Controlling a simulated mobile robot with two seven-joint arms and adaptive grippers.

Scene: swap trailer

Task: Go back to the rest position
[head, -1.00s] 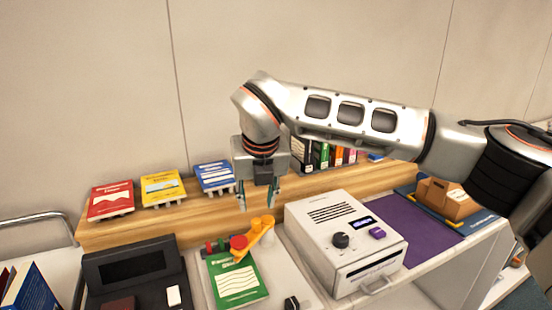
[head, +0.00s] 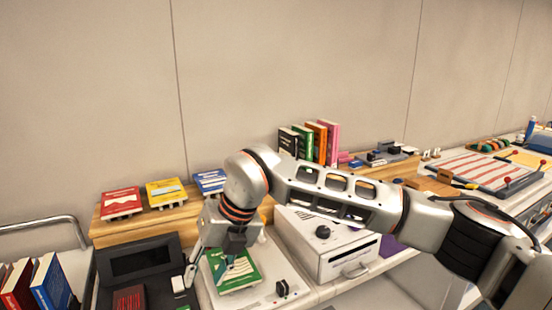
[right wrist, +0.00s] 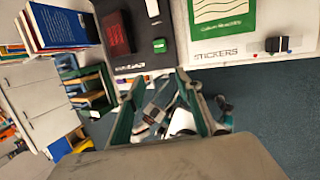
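My right gripper (head: 207,272) hangs low in front of the green book (head: 243,270), which lies on the white sticker machine. In the right wrist view, the two fingers of my right gripper (right wrist: 161,92) are spread apart with nothing between them. The wrist view shows the machine's "STICKERS" front edge (right wrist: 225,54) and the floor beyond the fingertips. My right arm reaches across from the right and hides part of the wooden shelf. My left gripper is in neither view.
A black device (head: 140,262) stands left of the gripper, and a white box machine with a knob (head: 322,232) to the right. Red, yellow and blue books (head: 166,192) stand on the wooden shelf (head: 150,222). More books (head: 50,283) stand at the lower left.

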